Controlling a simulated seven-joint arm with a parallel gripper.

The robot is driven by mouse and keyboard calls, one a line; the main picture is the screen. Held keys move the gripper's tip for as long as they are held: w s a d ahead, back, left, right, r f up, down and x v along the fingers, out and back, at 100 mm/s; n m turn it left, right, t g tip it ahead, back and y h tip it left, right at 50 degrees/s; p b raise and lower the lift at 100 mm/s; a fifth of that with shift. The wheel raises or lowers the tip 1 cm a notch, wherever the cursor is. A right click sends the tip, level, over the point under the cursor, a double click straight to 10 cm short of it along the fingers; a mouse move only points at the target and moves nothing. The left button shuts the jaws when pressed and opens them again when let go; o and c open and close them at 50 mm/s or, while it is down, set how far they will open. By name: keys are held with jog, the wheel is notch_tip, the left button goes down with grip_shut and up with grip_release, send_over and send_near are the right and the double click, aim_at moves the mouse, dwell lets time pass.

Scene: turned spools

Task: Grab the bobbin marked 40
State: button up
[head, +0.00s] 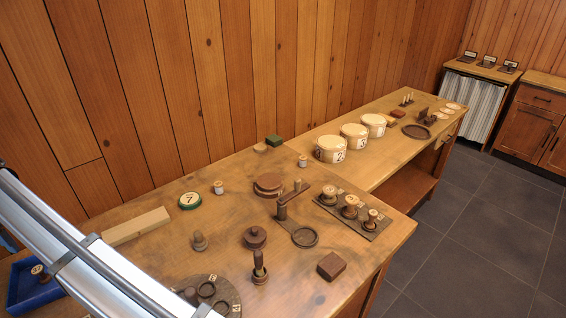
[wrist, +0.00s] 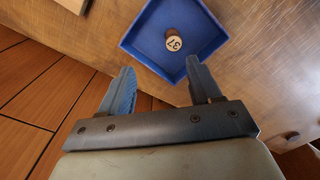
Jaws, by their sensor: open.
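I cannot read a 40 on any bobbin. In the wrist view a brown bobbin marked 37 (wrist: 173,42) lies in a blue tray (wrist: 143,58), its pale numbered end facing the camera. The same tray (head: 22,297) shows at the lower left of the head view, with a bobbin (head: 38,269) in it. My gripper (wrist: 160,66) is open and empty, its blue fingers apart near the tray's edge. The gripper is out of the head view. Small pale spools (head: 218,187) and (head: 303,160) stand on the table, their marks too small to read.
A pale wooden bar (head: 136,226), a green-rimmed disc marked 7 (head: 190,200) and a dark round plate (head: 226,288) lie near my arm. A dark rack (head: 376,231) with several knobbed pieces stands right. White lidded tubs (head: 330,150) stand farther back. Table around the disc is partly clear.

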jog(key=w+d+m, duration=0.1)
jog(key=w+d, duration=0.4)
jog(key=w, duration=0.4)
jog(key=w+d+m, duration=0.2)
jog(key=w+d, duration=0.4)
jog(key=w, duration=0.4)
jog(key=n, duration=1)
send_over(304, 157)
notch_tip(304, 157, down, 14)
jog(key=shift+s+r, duration=0.1)
jog(key=shift+r, duration=0.05)
jog(key=shift+c, duration=0.4)
